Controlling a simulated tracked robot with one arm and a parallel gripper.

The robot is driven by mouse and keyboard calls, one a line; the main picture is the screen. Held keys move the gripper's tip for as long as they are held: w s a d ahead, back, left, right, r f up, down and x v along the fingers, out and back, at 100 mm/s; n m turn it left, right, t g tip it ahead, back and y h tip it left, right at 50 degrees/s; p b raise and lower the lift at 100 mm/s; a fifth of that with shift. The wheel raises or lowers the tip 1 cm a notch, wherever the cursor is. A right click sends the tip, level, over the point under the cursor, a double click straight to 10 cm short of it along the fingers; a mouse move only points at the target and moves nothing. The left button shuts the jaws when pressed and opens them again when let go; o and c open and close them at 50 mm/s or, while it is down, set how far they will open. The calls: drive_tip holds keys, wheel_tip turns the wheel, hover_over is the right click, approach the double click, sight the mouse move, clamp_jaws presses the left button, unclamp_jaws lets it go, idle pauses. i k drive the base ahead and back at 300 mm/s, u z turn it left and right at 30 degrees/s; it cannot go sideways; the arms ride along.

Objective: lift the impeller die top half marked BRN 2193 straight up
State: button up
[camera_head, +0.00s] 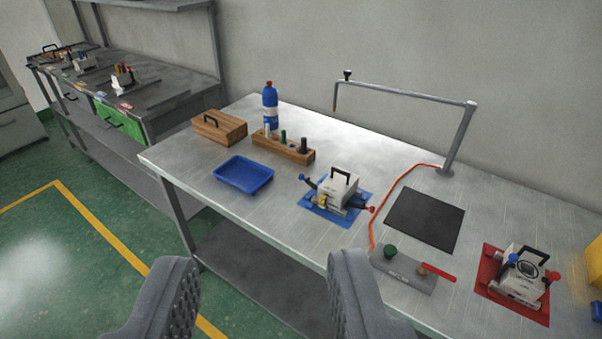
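Two white die blocks with black handles stand on the metal workbench (300,140). One die (341,190) sits on a blue mat (318,205) near the middle, with blue and red knobs at its sides. The other die (521,278) sits on a red mat (488,262) at the right, also with knobs and a round dark mark. The lettering is too small to read, so I cannot tell which is BRN 2193. My gripper (268,300) is open and empty in the foreground, its two grey fingers wide apart, in front of the bench and apart from both dies.
A blue tray (243,175), a wooden box (218,129), a wooden rack (285,148) and a blue bottle (270,105) stand at the left. A black mat (425,220), a clamp plate with red lever (404,270) and an orange cable (373,215) lie between the dies. A metal arm (400,95) spans behind.

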sight(340, 183)
drive_tip(key=u, duration=0.2)
drive_tip(key=i, duration=1.05)
drive_tip(key=z, duration=0.55)
drive_tip(key=i, duration=0.7)
drive_tip(key=z, duration=0.55)
